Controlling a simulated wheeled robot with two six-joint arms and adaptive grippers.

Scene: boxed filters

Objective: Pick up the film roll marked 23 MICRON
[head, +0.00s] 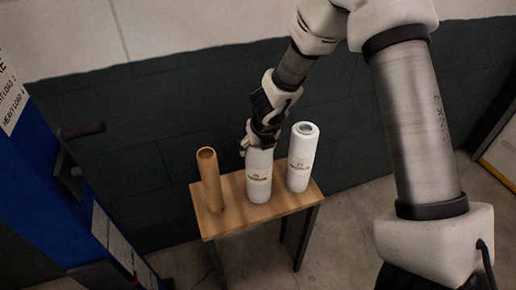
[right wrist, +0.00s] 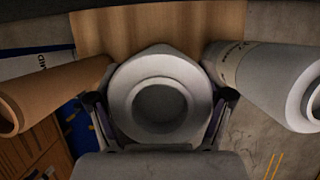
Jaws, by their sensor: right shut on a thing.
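Three upright rolls stand in a row at a small wooden table (head: 235,226). The middle one is a white film roll (head: 259,186) with a printed label; its number is too small to read surely. My right gripper (head: 257,147) comes down from above and is shut on the top of this roll. In the right wrist view the fingers sit on both sides of the roll's round end (right wrist: 160,68). A second white film roll (head: 300,165) stands to the right, its number also unclear. My left gripper is out of view.
A bare brown cardboard tube (head: 210,182) stands at the left of the table, close to the held roll. A dark wall (head: 130,130) is behind the table. A blue cabinet (head: 60,190) with a handle is at the left.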

